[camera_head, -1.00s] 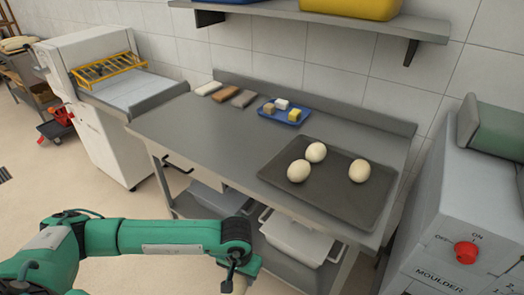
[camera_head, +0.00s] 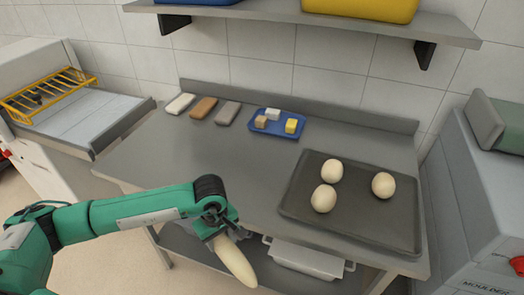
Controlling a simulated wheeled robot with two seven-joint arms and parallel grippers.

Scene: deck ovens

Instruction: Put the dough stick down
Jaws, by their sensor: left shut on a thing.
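The dough stick (camera_head: 236,262) is a long, pale, tapered roll. My left gripper (camera_head: 217,236) is shut on its upper end, and the stick slants down to the right in front of the table's front edge. The steel table (camera_head: 205,155) is behind and above it in the picture. A dark tray (camera_head: 345,221) on the table's right half bears three round dough balls, one of them the front dough ball (camera_head: 323,199). My fingertips are partly hidden by the gripper body. My right gripper does not show.
A blue tray (camera_head: 262,128) with small blocks and three bars, including a brown bar (camera_head: 203,108), lie along the table's back. The table's middle and left are clear. A shelf (camera_head: 290,16) hangs above; the moulder (camera_head: 470,200) stands at right. A white bin (camera_head: 308,261) is below.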

